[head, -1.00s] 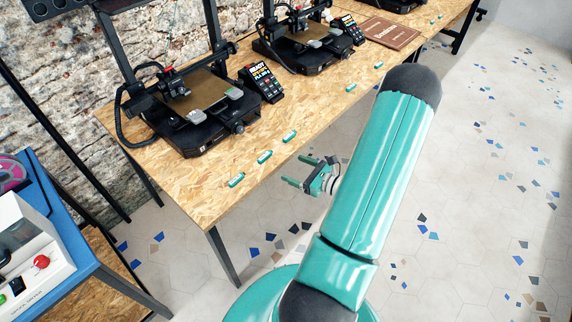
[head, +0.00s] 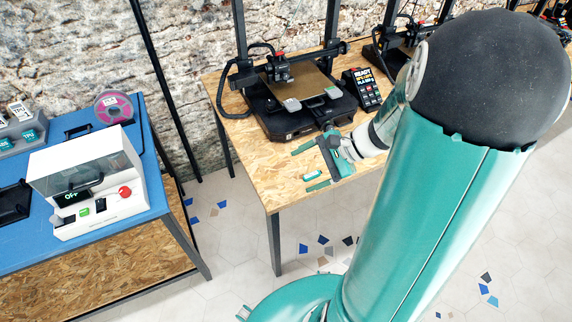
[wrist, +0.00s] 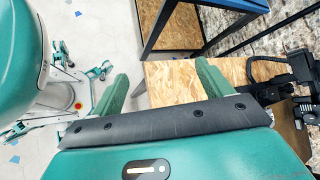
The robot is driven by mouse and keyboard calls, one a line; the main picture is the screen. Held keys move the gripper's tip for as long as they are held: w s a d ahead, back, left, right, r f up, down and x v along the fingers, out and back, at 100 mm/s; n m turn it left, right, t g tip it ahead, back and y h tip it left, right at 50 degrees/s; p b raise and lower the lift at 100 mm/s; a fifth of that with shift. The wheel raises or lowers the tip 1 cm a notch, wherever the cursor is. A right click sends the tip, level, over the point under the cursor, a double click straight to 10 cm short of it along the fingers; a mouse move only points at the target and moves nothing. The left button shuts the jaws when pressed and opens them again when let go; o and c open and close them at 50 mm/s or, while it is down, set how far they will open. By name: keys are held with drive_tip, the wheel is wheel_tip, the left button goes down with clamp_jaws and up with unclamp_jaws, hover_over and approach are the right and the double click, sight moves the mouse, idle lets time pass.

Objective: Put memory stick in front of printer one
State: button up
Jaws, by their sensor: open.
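I cannot tell the gripper's height above the table. My arm hides the table's front right part.
The wooden table (head: 245,160) has bare room at its left end. A display (head: 361,92) stands right of the nearest printer, and a second printer (head: 398,38) is farther right, partly hidden. A blue bench (head: 140,190) with a white box machine (head: 85,185) stands left, across a gap.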

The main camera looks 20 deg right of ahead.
drive_tip(key=s+a+r+n+h, duration=0.4)
drive_tip(key=a+r+n, duration=0.1)
drive_tip(key=r+n, duration=0.2)
drive_tip(key=s+a+r+n+t+h, duration=0.1)
drive_tip(key=s+a+r+n+h, duration=0.3)
drive_tip(key=r+n, duration=0.4)
drive_tip(key=shift+s+a+r+n+h, duration=0.3)
drive_tip(key=shift+s+a+h, duration=0.1)
drive_tip(key=shift+a+h, duration=0.15)
